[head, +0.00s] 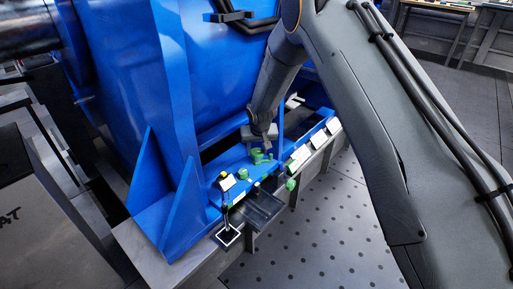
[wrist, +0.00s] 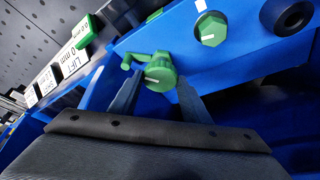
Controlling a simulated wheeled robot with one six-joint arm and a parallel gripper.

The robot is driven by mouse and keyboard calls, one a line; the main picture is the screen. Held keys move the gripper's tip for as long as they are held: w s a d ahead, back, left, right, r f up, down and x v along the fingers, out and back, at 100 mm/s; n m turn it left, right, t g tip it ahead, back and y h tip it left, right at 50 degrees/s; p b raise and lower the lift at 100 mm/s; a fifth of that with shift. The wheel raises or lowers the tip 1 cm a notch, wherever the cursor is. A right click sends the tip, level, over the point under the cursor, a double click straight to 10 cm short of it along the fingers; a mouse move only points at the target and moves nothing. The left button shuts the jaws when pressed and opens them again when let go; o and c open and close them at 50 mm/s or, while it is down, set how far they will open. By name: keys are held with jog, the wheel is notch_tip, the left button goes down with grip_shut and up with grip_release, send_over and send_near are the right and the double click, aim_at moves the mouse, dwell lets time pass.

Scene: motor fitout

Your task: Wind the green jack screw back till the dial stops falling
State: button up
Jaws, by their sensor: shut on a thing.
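A green jack screw with a round head, a white mark and a short crank arm (wrist: 160,72) stands on the blue motor foot. In the head view the green screw (head: 259,156) is partly hidden below my gripper (head: 264,143). In the wrist view my gripper (wrist: 160,84) has a finger on each side of the round head and is shut on it. The crank arm points up and left there. White readout plates sit along the edge; one (wrist: 74,59) reads "LIFT" and "0 mm". I cannot make out a moving dial needle.
A green hex bolt head with a white mark (wrist: 211,29) is beside the screw, with a dark round hole (wrist: 287,14) further right. Another green part (head: 290,184) sticks out from the edge. A dark tray (head: 258,207) and a small stand (head: 228,235) are in front. The dotted floor is clear.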

jog(key=shift+n+y, duration=0.4)
jog(key=shift+n, duration=0.4)
jog(key=shift+w+d+f+n+y+b, duration=0.15)
jog(key=shift+n+y+b, duration=0.15)
jog(key=shift+n+b, duration=0.35)
jog(key=n+g+y+b, duration=0.1)
jog(key=n+b, duration=0.2)
jog(key=b, duration=0.1)
jog(key=shift+w+d+n+b, duration=0.1)
jog(key=shift+n+b, duration=0.15)
jog(key=shift+b, duration=0.1)
jog(key=shift+n+b, duration=0.5)
jog(key=shift+b, duration=0.2)
jog(key=shift+r+g, duration=0.2)
jog(key=shift+g, duration=0.1)
jog(key=o, duration=1)
jog(key=shift+d, duration=0.1)
jog(key=shift+o, duration=0.2)
jog(key=p+v, duration=0.1)
jog(key=v, duration=0.6)
jog(key=shift+r, duration=0.35)
